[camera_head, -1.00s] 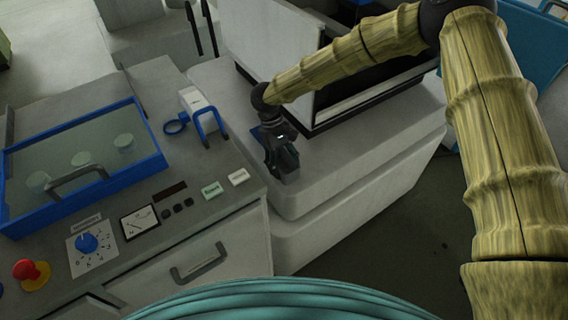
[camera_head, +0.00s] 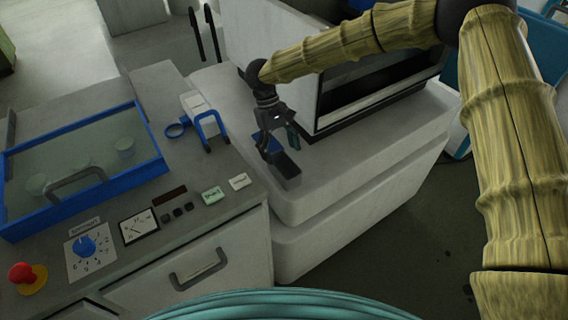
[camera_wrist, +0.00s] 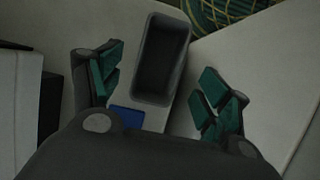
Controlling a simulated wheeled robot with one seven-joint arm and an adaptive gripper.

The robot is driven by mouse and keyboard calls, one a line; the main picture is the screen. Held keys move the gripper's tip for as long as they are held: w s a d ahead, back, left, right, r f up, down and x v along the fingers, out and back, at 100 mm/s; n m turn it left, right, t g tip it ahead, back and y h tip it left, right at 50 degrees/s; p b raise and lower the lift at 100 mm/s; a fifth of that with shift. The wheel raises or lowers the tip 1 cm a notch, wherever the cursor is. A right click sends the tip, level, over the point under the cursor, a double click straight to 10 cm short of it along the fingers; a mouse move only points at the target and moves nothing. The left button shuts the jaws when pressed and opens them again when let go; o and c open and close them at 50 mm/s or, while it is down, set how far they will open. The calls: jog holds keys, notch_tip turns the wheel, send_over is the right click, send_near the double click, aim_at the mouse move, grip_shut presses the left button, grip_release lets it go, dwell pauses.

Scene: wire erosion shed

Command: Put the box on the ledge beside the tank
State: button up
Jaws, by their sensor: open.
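The box (camera_head: 286,174) is a small, dark grey, open-topped box. It stands upright on the pale ledge (camera_head: 345,165) in front of the white, dark-fronted enclosure that looks like the tank (camera_head: 335,85). My gripper (camera_head: 278,147) is open just above and behind the box, pointing down. In the wrist view, the box (camera_wrist: 162,58) appears empty, with the green-padded fingers (camera_wrist: 160,85) spread on either side and clear space between them and its walls. A blue flat patch (camera_wrist: 128,116) lies on the ledge next to the box; part of it is hidden.
A grey counter (camera_head: 165,80) to the left carries a blue-framed glass lid (camera_head: 85,165), a blue clamp-like item (camera_head: 210,130), a dial (camera_head: 85,245) and a red button (camera_head: 22,272). The ledge is clear to the right of the box.

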jog(key=v, duration=0.4)
jog(key=shift+a+r, duration=0.1)
jog(key=shift+r, duration=0.3)
jog(key=shift+r, duration=0.1)
